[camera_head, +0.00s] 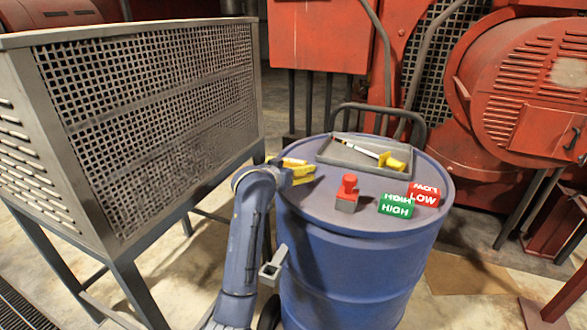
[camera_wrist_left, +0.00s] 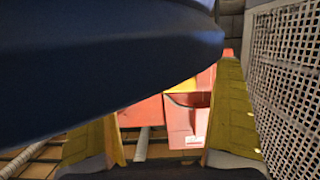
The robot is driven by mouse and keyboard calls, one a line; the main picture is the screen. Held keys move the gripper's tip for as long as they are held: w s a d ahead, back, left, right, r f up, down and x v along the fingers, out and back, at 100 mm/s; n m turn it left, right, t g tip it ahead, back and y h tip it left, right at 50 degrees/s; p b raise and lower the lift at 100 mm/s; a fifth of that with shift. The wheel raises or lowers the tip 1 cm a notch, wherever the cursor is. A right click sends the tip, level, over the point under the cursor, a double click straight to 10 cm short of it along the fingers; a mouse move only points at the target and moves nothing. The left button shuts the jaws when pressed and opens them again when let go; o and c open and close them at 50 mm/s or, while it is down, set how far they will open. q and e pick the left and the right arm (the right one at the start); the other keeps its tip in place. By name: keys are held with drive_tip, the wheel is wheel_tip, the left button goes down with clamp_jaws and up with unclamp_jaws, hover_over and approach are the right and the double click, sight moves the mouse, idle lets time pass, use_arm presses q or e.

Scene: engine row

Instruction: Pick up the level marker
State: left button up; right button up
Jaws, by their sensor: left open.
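No piece is plainly labelled as the level marker. On the blue drum's top (camera_head: 335,205) stand a small red-knobbed piece with a grey base (camera_head: 347,193), a green HIGH block (camera_head: 396,206) and a red LOW block (camera_head: 424,195). HIGH and LOW sit close together at the right. My left gripper (camera_head: 301,172) is open and empty at the drum's left edge, left of the red-knobbed piece and apart from it. Its yellow fingers also show in the left wrist view (camera_wrist_left: 170,115), with none of these pieces between them. My right gripper is not in view.
A grey tray (camera_head: 333,155) at the back of the drum holds a dipstick-like rod with a yellow handle (camera_head: 392,161). A metal mesh cabinet (camera_head: 150,110) stands left of my left arm. Red machinery (camera_head: 530,90) stands behind. The drum's front top is clear.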

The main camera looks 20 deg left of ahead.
use_arm(q)
drive_tip(key=shift+w+d+f, duration=0.1)
drive_tip(key=shift+w+f, duration=0.05)
drive_tip(key=shift+w, duration=0.4)
drive_tip(key=c, duration=1.2)
